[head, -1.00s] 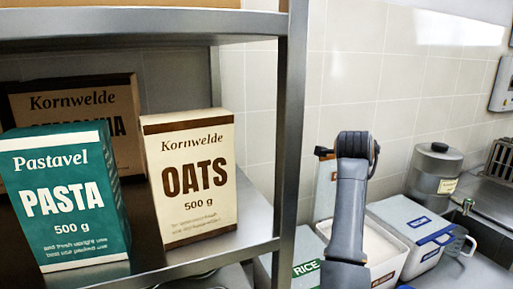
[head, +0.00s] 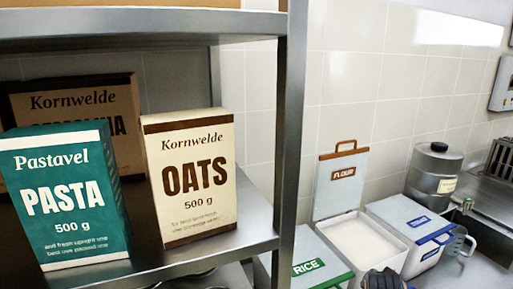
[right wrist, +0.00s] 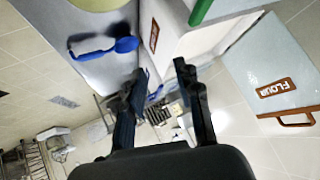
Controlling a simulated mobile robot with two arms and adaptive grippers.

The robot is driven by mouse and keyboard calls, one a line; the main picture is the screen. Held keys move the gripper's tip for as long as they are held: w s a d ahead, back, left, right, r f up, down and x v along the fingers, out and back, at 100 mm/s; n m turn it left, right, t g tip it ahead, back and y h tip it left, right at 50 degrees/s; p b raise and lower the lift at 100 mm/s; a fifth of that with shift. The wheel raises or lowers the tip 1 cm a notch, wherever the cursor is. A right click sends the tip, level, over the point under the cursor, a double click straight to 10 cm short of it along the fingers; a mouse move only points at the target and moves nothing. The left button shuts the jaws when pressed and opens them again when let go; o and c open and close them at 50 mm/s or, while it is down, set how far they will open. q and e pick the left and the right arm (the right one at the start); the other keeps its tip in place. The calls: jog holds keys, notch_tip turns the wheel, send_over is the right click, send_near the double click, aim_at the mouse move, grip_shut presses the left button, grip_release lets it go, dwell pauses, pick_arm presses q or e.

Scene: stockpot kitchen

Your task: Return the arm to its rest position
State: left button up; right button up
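My right arm (head: 383,281) shows only as a dark rounded part at the bottom edge of the head view, in front of the open flour bin (head: 362,240). In the right wrist view my right gripper (right wrist: 158,92) has its two dark fingers spread apart, with nothing between them. The raised flour lid (right wrist: 275,92) is at the right of that view, apart from the fingers. A blue scoop-like object (right wrist: 108,48) lies on a grey surface at the upper left. My left gripper is not in view.
A metal shelf (head: 288,120) holds a pasta box (head: 62,195), an oats box (head: 190,178) and a semolina box (head: 125,95). A green-lidded rice bin (head: 318,266), a blue-trimmed bin (head: 405,225), a clear jug (head: 458,243) and a steel canister (head: 434,172) stand on the right.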

jog(key=s+a+f+n+g+y, duration=0.2)
jog(key=s+a+f+n, duration=0.2)
jog(key=s, duration=0.7)
jog(key=s+a+f+n+g+y, duration=0.1)
jog(key=s+a+f+n, duration=0.25)
jog(key=s, duration=0.65)
jog(key=s+a+f+n+g+y, duration=0.25)
jog(key=s+f+n, duration=0.2)
jog(key=s, duration=0.65)
notch_tip(320, 180, down, 28)
jog(key=s+b, duration=0.2)
jog(key=s+d+f+g+b, duration=0.1)
jog(key=s+d+f+b, duration=0.1)
jog(key=s+f, duration=1.5)
jog(key=shift+f+n+g+h, duration=0.35)
jog(key=shift+f+h, duration=0.1)
jog(key=shift+f, duration=0.1)
jog(key=shift+d, duration=0.1)
